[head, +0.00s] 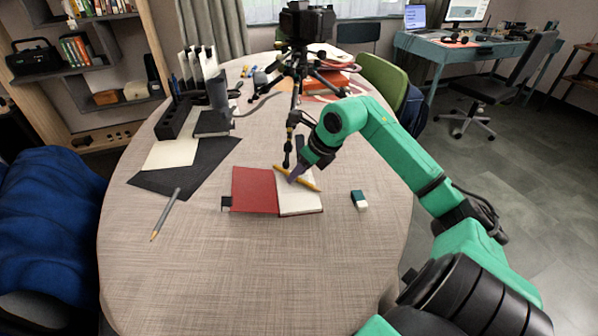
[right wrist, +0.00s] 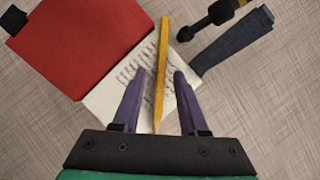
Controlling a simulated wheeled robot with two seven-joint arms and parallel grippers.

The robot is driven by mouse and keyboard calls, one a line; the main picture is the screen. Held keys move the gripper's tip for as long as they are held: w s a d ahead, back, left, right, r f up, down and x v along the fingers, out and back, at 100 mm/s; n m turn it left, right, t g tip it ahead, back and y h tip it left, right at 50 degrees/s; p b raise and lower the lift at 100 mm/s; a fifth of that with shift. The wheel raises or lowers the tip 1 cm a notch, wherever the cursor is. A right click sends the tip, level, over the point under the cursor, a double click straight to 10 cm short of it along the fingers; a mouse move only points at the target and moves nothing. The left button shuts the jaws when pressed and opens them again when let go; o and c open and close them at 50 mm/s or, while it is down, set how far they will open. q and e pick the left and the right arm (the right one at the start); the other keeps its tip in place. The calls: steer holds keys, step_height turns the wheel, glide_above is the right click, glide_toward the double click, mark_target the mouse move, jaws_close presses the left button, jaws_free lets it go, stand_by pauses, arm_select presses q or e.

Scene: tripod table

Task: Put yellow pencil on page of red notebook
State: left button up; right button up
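The red notebook (head: 254,191) lies open on the table, its red side on the left and a white page (head: 300,204) on the right. In the right wrist view the red side (right wrist: 75,45) is at upper left and the page (right wrist: 104,102) shows writing. The yellow pencil (head: 309,184) lies slantwise over the upper part of the white page. My right gripper (head: 294,176) is down at the pencil. In the right wrist view its purple fingers (right wrist: 159,85) are apart, with the pencil (right wrist: 161,60) between them and gaps on both sides. Whether the pencil touches the page is unclear. My left gripper is out of view.
A black tripod (head: 298,68) stands at the back, one leg close to my right gripper. A blue and white eraser (head: 359,200) lies right of the notebook. The table's front is clear.

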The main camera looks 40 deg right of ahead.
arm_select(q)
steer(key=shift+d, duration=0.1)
arm_select(e)
steer(key=shift+r, duration=0.1)
steer(key=shift+s+d+r, duration=0.1)
steer(key=shift+s+r, duration=0.05)
steer(key=shift+r, duration=0.15)
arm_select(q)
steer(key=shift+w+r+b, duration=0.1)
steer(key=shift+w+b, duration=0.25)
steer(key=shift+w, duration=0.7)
arm_select(e)
steer(key=v, duration=1.1)
